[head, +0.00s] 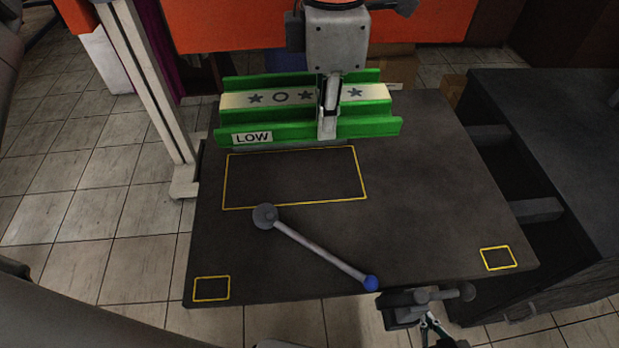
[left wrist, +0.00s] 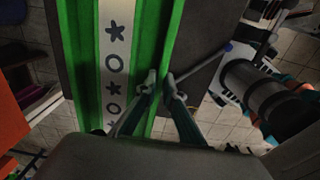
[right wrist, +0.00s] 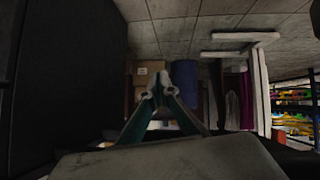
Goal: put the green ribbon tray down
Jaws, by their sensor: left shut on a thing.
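The green ribbon tray (head: 365,128) is a long green channel with a "LOW" label and a white ribbon (head: 280,98) printed with stars and a circle. It lies across the far edge of the dark table (head: 430,190), behind a large yellow outline (head: 295,178). I cannot tell whether it touches the table. My left gripper (head: 328,128) comes down over the tray from behind and is shut on its wall; the tray (left wrist: 80,60) also fills the left part of the left wrist view. My right gripper (right wrist: 158,82) is empty, its fingertips together, off the near table edge.
A grey rod with a blue ball end (head: 370,283) slants across the table's near half. Small yellow outlines mark the near left (head: 211,289) and near right (head: 498,258) corners. A pale post (head: 150,90) stands left; a dark bench (head: 560,130) stands right.

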